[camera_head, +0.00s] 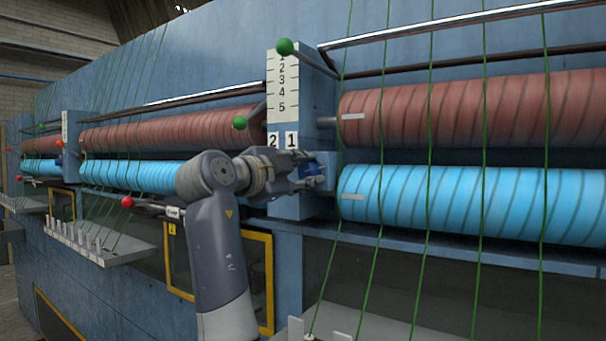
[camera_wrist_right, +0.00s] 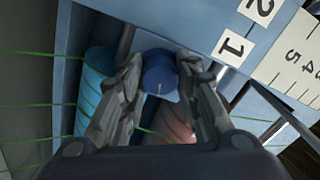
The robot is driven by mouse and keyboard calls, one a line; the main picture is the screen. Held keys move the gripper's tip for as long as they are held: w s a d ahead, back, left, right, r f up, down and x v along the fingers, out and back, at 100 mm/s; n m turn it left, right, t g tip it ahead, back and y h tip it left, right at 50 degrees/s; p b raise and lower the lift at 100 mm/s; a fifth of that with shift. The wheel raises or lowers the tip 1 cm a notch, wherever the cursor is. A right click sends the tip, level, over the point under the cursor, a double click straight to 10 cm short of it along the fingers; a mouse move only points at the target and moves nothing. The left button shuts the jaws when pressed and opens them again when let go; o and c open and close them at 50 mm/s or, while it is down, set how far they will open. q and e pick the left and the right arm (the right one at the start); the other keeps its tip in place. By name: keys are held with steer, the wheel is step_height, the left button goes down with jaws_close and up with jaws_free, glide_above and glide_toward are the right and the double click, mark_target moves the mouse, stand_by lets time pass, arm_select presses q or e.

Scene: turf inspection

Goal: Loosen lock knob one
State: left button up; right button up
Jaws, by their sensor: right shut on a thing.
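Lock knob one is a blue round knob (camera_wrist_right: 160,72) below the label plate marked 1 (camera_wrist_right: 233,45). It also shows partly in the head view (camera_head: 311,181), under the "1" plate (camera_head: 291,141) on the blue post. My right gripper (camera_head: 318,171) reaches it from the left in the head view. In the right wrist view its two fingers (camera_wrist_right: 160,82) stand on either side of the knob, closed on it. Part of the knob is hidden by the fingers in the head view. My left gripper is not in view.
Red rollers (camera_head: 470,108) lie above light blue rollers (camera_head: 470,203) beside the post. Green strands (camera_head: 430,130) hang in front of them. Levers with green balls (camera_head: 284,47) and a red ball (camera_head: 127,202) stick out near my arm. A number scale (camera_head: 281,85) stands above.

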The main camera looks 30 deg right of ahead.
steer(key=m, duration=0.3)
steer(key=shift+r+m, duration=0.2)
steer(key=shift+m, duration=0.2)
steer(key=m, duration=0.3)
steer(key=shift+m+b, duration=0.3)
steer(key=shift+b, duration=0.05)
steer(key=m, duration=0.4)
steer(key=shift+r, duration=0.1)
steer(key=shift+m, duration=2)
steer(key=o, duration=1.1)
